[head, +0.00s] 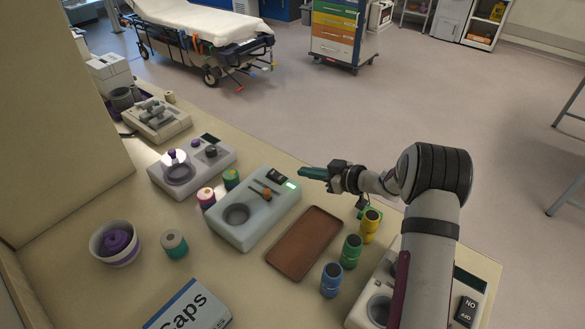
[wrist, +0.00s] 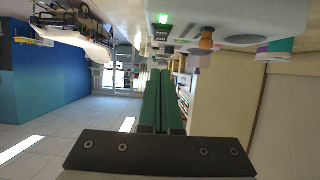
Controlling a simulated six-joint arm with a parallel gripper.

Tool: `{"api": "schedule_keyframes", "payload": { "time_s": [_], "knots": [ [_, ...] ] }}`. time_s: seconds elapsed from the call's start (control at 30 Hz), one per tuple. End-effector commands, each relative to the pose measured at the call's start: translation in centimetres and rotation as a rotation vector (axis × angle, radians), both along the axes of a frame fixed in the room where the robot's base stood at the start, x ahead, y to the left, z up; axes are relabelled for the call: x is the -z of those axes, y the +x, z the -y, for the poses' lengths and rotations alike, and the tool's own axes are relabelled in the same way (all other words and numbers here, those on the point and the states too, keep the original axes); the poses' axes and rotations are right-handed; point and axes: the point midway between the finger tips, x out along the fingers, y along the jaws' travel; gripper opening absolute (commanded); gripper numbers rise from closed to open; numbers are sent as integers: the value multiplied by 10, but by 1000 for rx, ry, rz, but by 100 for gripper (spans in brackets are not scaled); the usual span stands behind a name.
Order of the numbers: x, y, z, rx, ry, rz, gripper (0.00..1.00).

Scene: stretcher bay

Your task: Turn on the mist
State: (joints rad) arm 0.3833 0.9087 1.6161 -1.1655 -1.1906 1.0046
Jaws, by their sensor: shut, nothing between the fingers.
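A pale grey-green box unit (head: 253,222) stands mid-bench, with a round grey dish, a small orange-brown knob (head: 266,192), a black labelled switch (head: 277,176) and a lit green lamp (head: 291,184). In the wrist view the lamp (wrist: 163,19), switch (wrist: 161,33) and knob (wrist: 207,38) show at the top. I cannot tell from markings whether this unit makes the mist; no mist shows. My gripper (head: 301,172) has green fingers, shut and empty, just beyond the unit's switch end, apparently apart from it. Its fingers also show in the wrist view (wrist: 160,74).
A brown tray (head: 305,243) and green, blue and yellow jars lie to the right. Another unit with a labelled black switch (head: 466,311) is partly behind my arm. A grey unit (head: 205,165) and spools stand left. Open floor lies beyond the bench.

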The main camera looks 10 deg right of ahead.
Motion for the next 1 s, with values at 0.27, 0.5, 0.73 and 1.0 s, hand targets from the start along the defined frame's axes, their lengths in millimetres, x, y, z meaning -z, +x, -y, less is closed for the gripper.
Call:
{"api": "schedule_keyframes", "payload": {
  "time_s": [0.27, 0.5, 0.73, 1.0],
  "knots": [
    [-3, -27, 27, 0, 0, 0, 0],
    [-4, -29, 29, 0, 0, 1, 0],
    [-3, -29, 28, 0, 0, 1, 0],
    [-93, -11, 76, 547, -197, -41, 0]
  ]
}}
